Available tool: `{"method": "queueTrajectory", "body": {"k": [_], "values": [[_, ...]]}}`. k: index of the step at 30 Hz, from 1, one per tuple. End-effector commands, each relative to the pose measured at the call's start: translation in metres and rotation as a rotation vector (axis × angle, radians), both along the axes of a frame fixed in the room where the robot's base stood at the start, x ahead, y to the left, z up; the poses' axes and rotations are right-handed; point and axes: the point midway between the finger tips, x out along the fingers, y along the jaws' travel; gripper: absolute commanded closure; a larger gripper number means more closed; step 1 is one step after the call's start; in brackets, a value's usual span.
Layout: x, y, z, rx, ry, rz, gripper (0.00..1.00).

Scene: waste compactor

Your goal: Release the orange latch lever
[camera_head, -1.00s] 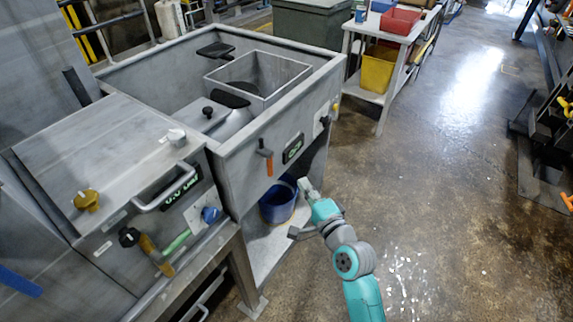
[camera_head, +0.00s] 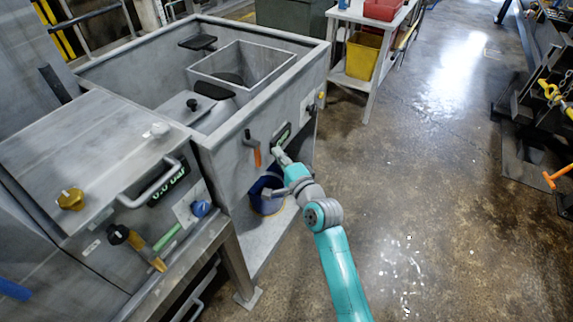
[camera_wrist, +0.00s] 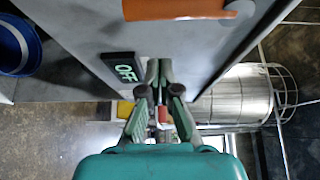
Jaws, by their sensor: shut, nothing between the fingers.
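The orange latch lever (camera_head: 257,155) hangs down from a dark pivot on the front wall of the grey compactor. My gripper (camera_head: 276,152) is just to the right of the lever, close to the front wall and in front of the display. In the wrist view my gripper (camera_wrist: 158,64) is shut and empty, apart from the lever. A dark display (camera_wrist: 122,69) reading OFF is beside the fingertips.
A blue bucket (camera_head: 267,193) stands under the compactor, below the lever. A control box at left has a grey handle (camera_head: 150,188), a yellow knob (camera_head: 71,199) and a blue knob (camera_head: 201,208). Open floor lies to the right.

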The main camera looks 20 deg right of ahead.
Motion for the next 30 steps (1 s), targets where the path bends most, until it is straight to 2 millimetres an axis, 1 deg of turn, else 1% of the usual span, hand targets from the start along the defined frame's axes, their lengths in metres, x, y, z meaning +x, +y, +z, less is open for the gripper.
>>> {"method": "queueTrajectory", "body": {"k": [1, 3, 6, 12, 18, 30], "values": [[0.008, 0.001, 0.001, 0.000, -0.001, 0.001, 1.00], [0.015, 0.005, 0.000, 0.000, 0.000, 0.002, 1.00], [0.006, 0.018, -0.001, -0.001, 0.002, 0.004, 1.00], [-0.001, 0.033, 0.000, 0.000, 0.000, 0.002, 1.00], [-0.004, 0.038, 0.000, 0.001, 0.000, 0.001, 1.00], [-0.002, 0.038, 0.000, 0.007, 0.005, 0.000, 1.00]]}}
